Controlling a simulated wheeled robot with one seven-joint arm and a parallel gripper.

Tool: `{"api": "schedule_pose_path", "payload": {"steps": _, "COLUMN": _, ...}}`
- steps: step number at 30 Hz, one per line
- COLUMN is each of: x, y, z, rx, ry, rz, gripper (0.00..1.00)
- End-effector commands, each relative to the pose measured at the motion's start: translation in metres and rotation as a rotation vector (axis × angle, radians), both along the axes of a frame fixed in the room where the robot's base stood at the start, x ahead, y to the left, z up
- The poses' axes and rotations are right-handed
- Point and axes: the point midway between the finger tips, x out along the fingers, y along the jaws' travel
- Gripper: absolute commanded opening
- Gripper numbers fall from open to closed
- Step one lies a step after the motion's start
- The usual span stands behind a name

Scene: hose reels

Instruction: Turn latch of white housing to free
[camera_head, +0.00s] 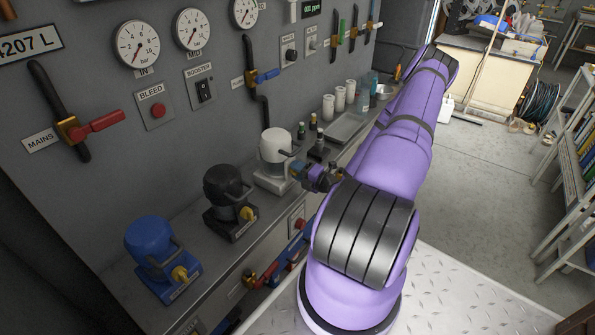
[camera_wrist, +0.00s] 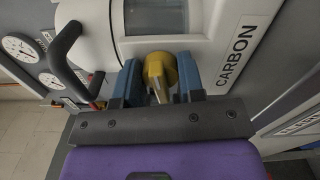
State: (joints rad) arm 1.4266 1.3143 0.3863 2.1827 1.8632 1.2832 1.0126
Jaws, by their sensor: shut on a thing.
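The white housing (camera_head: 274,147) stands on the bench, with a dark handle at its side. In the wrist view the white housing (camera_wrist: 205,22) fills the top, with the label CARBON on its base. Its yellow latch (camera_wrist: 159,72) sits between the two blue fingers of my gripper (camera_wrist: 160,82). The fingers are shut on the latch, one on each side. In the head view my gripper (camera_head: 300,172) is at the front of the white housing, and the latch is hidden there.
A black housing (camera_head: 224,190) and a blue housing (camera_head: 150,245), each with a yellow latch, stand to the left on the bench. Bottles (camera_head: 313,124) and white cups (camera_head: 340,98) stand to the right. Gauges, valves and switches line the wall behind.

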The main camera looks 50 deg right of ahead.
Motion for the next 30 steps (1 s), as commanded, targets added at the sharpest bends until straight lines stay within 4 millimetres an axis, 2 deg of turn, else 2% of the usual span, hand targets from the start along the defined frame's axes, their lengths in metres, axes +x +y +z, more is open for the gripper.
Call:
{"api": "schedule_pose_path", "payload": {"steps": 9, "x": -0.0004, "y": -0.0009, "z": -0.0008, "rx": 0.132, "ry": 0.011, "rz": -0.002, "gripper": 0.12}}
{"api": "schedule_pose_path", "payload": {"steps": 26, "x": -0.0006, "y": -0.0009, "z": -0.0010, "rx": 0.163, "ry": 0.015, "rz": -0.002, "gripper": 0.12}}
{"api": "schedule_pose_path", "payload": {"steps": 27, "x": -0.0006, "y": -0.0009, "z": -0.0010, "rx": 0.163, "ry": 0.015, "rz": -0.002, "gripper": 0.38}}
{"api": "schedule_pose_path", "payload": {"steps": 30, "x": -0.0005, "y": -0.0008, "z": -0.0009, "rx": 0.162, "ry": 0.015, "rz": -0.002, "gripper": 0.61}}
